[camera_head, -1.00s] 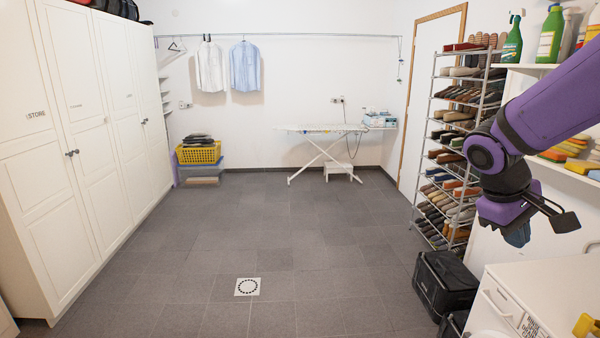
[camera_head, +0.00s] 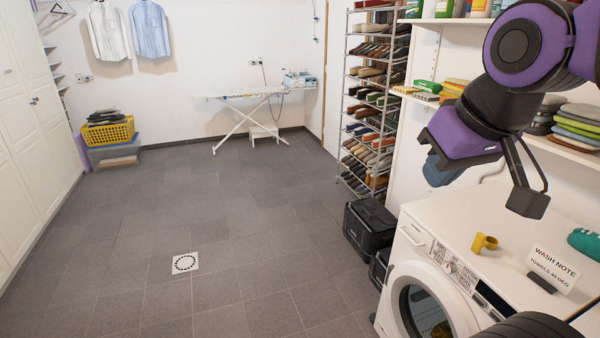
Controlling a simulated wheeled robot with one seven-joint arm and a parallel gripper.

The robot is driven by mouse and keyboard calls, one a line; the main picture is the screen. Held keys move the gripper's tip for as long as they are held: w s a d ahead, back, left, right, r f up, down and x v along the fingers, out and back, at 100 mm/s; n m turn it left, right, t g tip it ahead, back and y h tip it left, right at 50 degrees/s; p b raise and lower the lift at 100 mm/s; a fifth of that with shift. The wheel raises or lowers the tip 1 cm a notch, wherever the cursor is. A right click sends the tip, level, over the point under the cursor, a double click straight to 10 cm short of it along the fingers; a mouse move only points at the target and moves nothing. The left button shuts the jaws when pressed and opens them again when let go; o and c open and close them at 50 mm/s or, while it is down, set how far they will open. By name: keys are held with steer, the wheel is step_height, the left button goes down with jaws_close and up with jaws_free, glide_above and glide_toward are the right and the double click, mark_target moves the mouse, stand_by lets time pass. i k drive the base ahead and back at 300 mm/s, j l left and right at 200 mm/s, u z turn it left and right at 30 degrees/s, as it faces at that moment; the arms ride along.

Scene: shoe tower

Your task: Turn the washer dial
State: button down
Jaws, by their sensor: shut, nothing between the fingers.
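The white washer (camera_head: 418,258) stands at the lower right, with its round glass door (camera_head: 425,312) facing the floor area. Its control panel (camera_head: 468,278) runs along the upper front edge, with printed text and a dark display. My gripper (camera_head: 528,202) is shut and empty. In the picture it is above the washer's top, apart from the panel.
Black boxes (camera_head: 368,232) stand beside the washer. A shoe rack (camera_head: 347,120) and wall shelf (camera_head: 566,150) are behind. The floor at left is clear.

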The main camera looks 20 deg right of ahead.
mark_target(449, 266)
steer(key=z, duration=1.65)
